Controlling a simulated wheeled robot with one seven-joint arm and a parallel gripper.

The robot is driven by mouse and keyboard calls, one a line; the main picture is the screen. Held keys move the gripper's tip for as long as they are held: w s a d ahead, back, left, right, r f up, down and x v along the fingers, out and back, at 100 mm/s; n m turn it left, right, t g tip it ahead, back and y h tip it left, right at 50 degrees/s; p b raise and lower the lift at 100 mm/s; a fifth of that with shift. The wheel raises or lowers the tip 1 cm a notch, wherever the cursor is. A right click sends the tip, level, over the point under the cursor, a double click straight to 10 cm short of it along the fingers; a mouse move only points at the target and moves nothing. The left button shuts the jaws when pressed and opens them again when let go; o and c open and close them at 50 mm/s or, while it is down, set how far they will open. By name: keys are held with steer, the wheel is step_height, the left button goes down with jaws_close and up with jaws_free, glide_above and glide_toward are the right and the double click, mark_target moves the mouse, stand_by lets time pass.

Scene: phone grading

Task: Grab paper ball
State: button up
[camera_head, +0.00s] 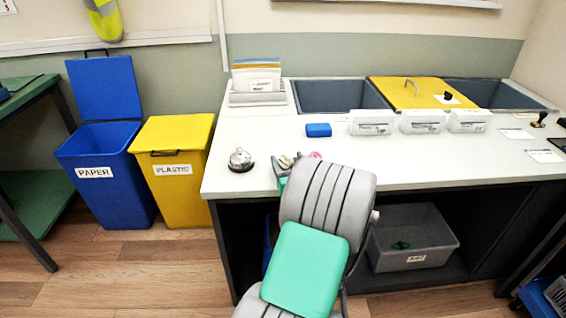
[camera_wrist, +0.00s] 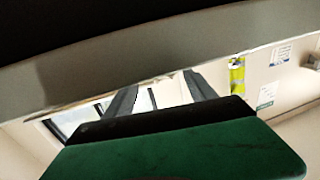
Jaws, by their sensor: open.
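A crumpled, pale whitish-beige lump (camera_head: 288,160), which looks like the paper ball, shows at the front of the white counter (camera_head: 240,133). A small pink thing (camera_head: 315,155) is just to its right. The wrist view shows no paper ball.
A blue PAPER bin (camera_head: 107,190) stands with its lid up, beside a shut yellow PLASTIC bin (camera_head: 180,190). A silver bell (camera_head: 240,160), a blue block (camera_head: 318,130) and white labelled holders (camera_head: 371,123) are on the counter. A grey crate (camera_head: 412,240) sits below.

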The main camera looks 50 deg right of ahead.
mark_target(284, 154)
steer(key=x, duration=0.5)
steer(key=shift+w+a, duration=0.1)
steer(key=shift+w, duration=0.05)
steer(key=shift+c, duration=0.6)
steer(key=c, duration=1.3)
